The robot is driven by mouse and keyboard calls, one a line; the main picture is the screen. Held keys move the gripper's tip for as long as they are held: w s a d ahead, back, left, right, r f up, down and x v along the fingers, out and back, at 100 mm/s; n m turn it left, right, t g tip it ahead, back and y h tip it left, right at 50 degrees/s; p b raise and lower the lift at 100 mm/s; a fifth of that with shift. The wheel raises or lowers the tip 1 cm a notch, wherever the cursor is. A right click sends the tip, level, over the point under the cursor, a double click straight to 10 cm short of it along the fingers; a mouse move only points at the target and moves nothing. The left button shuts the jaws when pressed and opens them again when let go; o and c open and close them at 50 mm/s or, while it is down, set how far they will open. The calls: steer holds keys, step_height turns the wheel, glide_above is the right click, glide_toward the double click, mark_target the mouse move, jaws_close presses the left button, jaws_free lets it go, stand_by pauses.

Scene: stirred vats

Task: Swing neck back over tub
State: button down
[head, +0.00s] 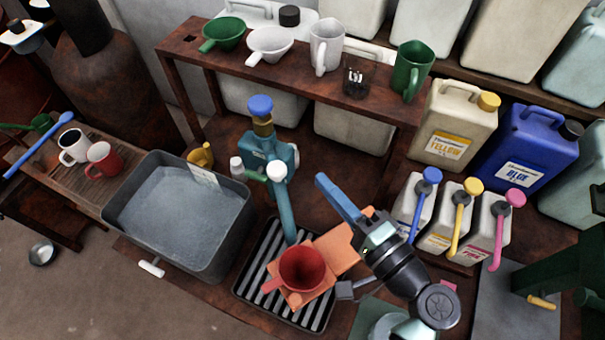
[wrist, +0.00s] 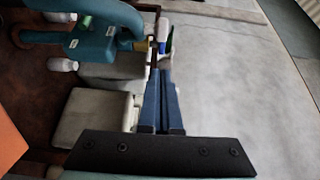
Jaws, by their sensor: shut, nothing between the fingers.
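The teal tap (head: 262,155) stands behind the drain grate, with a blue top knob and white side knobs. Its neck (head: 285,215) reaches forward and down over the grate, not over the tub. The grey tub (head: 243,222), with cloudy liquid in it, stands to the left of the neck. My gripper (head: 325,185) is shut and empty, held to the right of the tap and apart from it. In the wrist view the shut blue fingers (wrist: 161,90) show with nothing between them, and the tap (wrist: 95,40) is at the upper left.
A red vessel (head: 303,268) stands on an orange board (head: 335,245) over the striped grate (head: 257,262), below the neck. A shelf (head: 290,75) with funnels and jugs spans behind the tap. Small bottles with pumps (head: 455,230) stand at right. Two mugs stand left of the tub.

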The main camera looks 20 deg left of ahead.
mark_target(276, 177)
steer(key=shift+s+a+p, duration=0.2)
steer(key=shift+a+p, duration=0.2)
steer(key=shift+a, duration=0.7)
steer(key=shift+s+a+p, duration=0.15)
steer(key=shift+a+p, duration=0.25)
steer(key=shift+a, duration=0.65)
